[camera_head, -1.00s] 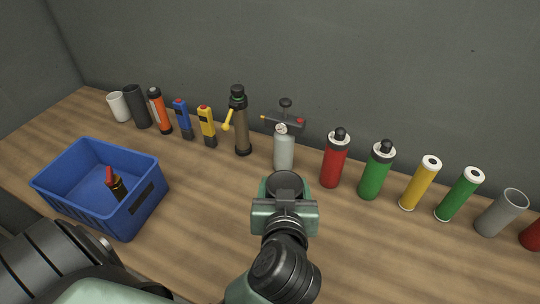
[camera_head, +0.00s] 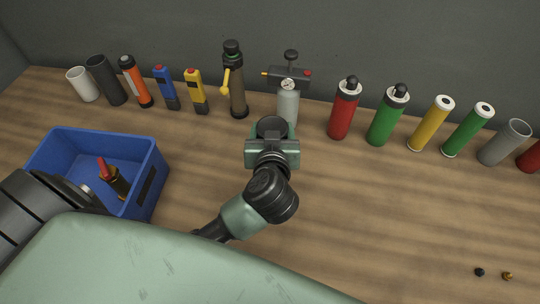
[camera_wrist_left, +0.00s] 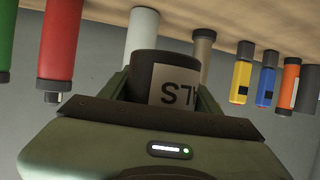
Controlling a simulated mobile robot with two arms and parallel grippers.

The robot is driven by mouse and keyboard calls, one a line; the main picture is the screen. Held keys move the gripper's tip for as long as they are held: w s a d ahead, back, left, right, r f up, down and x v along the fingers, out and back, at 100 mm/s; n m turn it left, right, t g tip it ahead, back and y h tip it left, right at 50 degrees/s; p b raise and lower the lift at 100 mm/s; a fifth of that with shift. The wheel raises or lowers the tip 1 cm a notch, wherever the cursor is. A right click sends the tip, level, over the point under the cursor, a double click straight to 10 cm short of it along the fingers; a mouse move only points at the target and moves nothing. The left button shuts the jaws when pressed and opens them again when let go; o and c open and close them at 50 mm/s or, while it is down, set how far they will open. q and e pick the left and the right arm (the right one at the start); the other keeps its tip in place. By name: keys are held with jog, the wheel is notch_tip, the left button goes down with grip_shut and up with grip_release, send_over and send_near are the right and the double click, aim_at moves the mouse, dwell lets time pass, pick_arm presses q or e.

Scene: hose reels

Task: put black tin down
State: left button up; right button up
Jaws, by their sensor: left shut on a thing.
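The black tin (camera_head: 273,125) is a short dark cylinder held in my left gripper (camera_head: 272,138), in front of the grey bottle with a gauge (camera_head: 288,105) in the head view. In the left wrist view the tin (camera_wrist_left: 150,72) sits between the fingers of the left gripper (camera_wrist_left: 165,95), with part of a pale label with dark letters showing. The head view does not clearly show whether the tin's base touches the table. My right gripper is not in view.
A row of cylinders and tools lines the wall, including a brown flask (camera_head: 236,85), a red bottle (camera_head: 343,112) and a green bottle (camera_head: 385,118). A blue crate (camera_head: 148,150) stands left. Two small bits (camera_head: 479,271) lie front right. The wooden table (camera_head: 390,210) is clear centre right.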

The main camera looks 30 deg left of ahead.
pick_arm(q)
jog(key=f, duration=0.6)
jog(key=shift+w+a+b, duration=0.1)
jog(key=shift+a+b, duration=0.2)
jog(key=shift+a, duration=0.1)
jog(key=shift+d+f, duration=0.1)
jog(key=shift+f, duration=0.2)
notch_tip(320, 180, down, 4)
jog(key=shift+f+b, duration=0.25)
jog(key=shift+b, duration=0.1)
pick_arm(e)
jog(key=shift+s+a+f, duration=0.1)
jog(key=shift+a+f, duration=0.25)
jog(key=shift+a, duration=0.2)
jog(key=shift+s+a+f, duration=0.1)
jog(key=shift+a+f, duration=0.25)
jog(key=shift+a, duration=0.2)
pick_arm(q)
jog(key=o, duration=1.6)
jog(key=shift+f, duration=0.15)
jog(key=shift+o, duration=0.2)
